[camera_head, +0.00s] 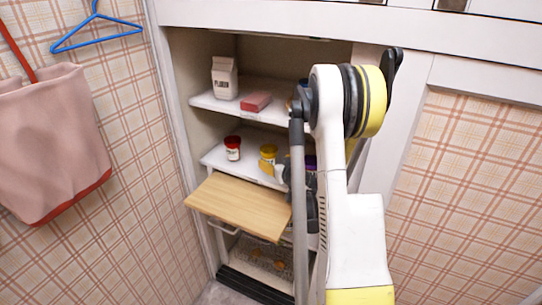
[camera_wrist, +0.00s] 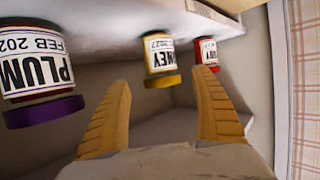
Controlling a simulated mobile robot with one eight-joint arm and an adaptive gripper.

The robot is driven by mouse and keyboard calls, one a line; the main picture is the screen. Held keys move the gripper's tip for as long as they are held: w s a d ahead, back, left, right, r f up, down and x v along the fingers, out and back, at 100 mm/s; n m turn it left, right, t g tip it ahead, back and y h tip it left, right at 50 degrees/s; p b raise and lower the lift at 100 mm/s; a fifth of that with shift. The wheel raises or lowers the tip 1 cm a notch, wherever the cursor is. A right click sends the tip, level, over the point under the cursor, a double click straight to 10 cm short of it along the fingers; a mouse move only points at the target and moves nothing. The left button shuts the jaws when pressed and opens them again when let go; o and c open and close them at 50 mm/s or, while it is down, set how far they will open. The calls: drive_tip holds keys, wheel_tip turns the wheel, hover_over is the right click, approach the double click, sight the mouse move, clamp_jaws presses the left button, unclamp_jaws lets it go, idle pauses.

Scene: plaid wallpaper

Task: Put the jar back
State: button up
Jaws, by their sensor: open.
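Several jars stand on the middle shelf. A red-lidded jar (camera_head: 232,148) is at the left, and a yellow-lidded jar (camera_head: 268,153) is to its right. A purple-lidded jar (camera_head: 310,162) is mostly hidden behind my arm. The wrist view is upside down and shows the purple-lidded plum jar (camera_wrist: 38,65) large at left, the yellow-lidded honey jar (camera_wrist: 159,58) in the middle and the red-lidded jar (camera_wrist: 205,52) beyond. My gripper (camera_wrist: 160,76) is open and empty. Its fingers point at the shelf, with the honey jar showing past the gap between the tips.
A wooden board (camera_head: 238,204) sticks out below the jar shelf. The upper shelf (camera_head: 208,101) holds a white carton (camera_head: 224,78) and a pink box (camera_head: 256,101). A lower compartment (camera_head: 262,258) holds small items. A pink bag (camera_head: 52,145) and blue hanger (camera_head: 97,37) hang at left.

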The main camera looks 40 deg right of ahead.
drive_tip(key=v, duration=0.4)
idle(1.2)
